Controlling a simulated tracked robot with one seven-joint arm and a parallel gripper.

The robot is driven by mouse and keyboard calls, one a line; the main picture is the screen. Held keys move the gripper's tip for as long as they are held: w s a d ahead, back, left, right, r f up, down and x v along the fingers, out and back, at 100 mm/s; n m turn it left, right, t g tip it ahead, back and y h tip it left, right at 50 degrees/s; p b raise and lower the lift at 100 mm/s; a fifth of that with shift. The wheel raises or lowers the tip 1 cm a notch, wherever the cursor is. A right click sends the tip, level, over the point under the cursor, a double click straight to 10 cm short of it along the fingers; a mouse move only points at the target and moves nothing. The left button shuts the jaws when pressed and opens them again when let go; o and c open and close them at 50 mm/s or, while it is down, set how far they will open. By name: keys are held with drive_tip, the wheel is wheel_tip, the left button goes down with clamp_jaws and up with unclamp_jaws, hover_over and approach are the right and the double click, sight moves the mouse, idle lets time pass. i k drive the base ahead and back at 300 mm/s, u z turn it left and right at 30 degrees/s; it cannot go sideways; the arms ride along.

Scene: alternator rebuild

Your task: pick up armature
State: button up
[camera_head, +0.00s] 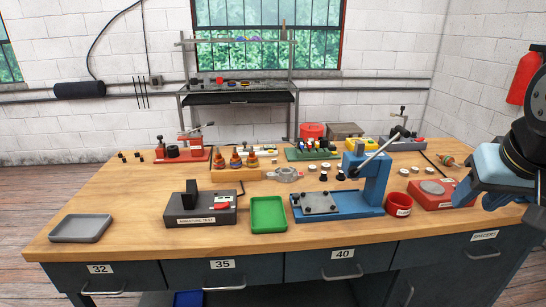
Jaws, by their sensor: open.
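A small part with a copper-brown drum and a thin shaft, which looks like the armature (446,161), lies at the right back of the wooden bench. It is small in this view, so I cannot be sure of its details. My gripper (475,198) comes in from the right edge, blue with a dark wrist, and points down and left. It is open and I see nothing held in it. It appears in front of and right of the armature, apart from it. A dark box labelled "ARMATURE TEST" (207,214) stands at the left front.
Near my gripper are a red box with a grey disc (432,187), a red cup (399,205) and a blue lever press (372,188). A green tray (268,228) and a grey tray (80,237) lie along the front. Bare wood lies between the grey tray and test box.

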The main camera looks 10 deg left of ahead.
sight(235, 162)
drive_tip(key=u, duration=0.45)
drive_tip(key=i, duration=0.1)
drive_tip(key=z, duration=2.2)
drive_tip(key=k, duration=1.65)
drive_tip(key=u, duration=1.4)
drive_tip(key=i, duration=1)
drive_tip(key=z, duration=0.1)
